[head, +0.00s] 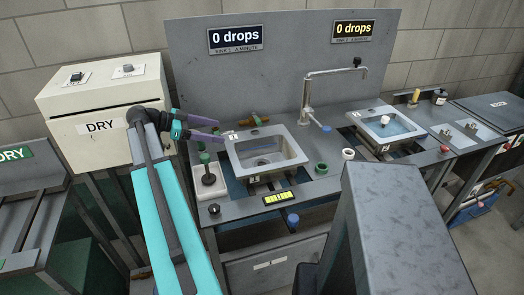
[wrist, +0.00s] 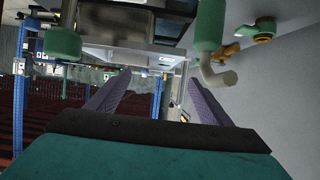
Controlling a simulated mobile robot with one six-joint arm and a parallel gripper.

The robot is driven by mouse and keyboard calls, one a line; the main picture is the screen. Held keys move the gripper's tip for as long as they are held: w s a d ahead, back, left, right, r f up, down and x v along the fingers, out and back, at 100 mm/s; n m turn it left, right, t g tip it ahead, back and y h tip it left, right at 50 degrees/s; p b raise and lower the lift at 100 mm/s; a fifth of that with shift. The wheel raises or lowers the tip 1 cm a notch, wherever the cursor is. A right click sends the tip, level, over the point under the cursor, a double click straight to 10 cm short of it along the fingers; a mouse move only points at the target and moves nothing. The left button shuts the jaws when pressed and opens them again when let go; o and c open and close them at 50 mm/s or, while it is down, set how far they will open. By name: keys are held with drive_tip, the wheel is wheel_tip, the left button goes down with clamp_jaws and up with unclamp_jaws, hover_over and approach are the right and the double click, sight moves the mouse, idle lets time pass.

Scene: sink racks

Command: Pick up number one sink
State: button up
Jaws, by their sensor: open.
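The number one sink (head: 294,161) is a light grey rectangular basin set in the left part of the steel counter, with a small "1" label at its back left corner. My gripper (head: 219,130) is at the sink's back left corner, its purple fingers pointing right toward it. The fingers are apart with nothing between them, and the tips look close to the rim; I cannot tell whether they touch. In the wrist view the open fingers (wrist: 158,85) point toward a pale grey structure, probably the sink's edge, seen at a steep angle.
A second sink (head: 385,128) with bluish contents is farther right. A tall faucet (head: 307,95) stands between the sinks. A white "DRY" box (head: 92,103) is behind my arm. A grey block (head: 400,225) fills the front right.

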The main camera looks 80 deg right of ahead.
drive_tip(key=shift+s+d+f, duration=0.15)
drive_tip(key=shift+d+f, duration=0.1)
drive_tip(key=shift+d, duration=0.3)
drive_tip(key=p, duration=0.2)
approach(248, 135)
drive_tip(key=x, duration=0.4)
drive_tip(key=shift+s+d+f, duration=0.1)
drive_tip(key=shift+s+f, duration=0.05)
drive_tip(key=shift+s, duration=0.05)
drive_tip(key=shift+s+d+f, duration=0.2)
drive_tip(key=shift+s, duration=0.1)
drive_tip(key=shift+s+p, duration=0.1)
drive_tip(key=shift+p, duration=0.2)
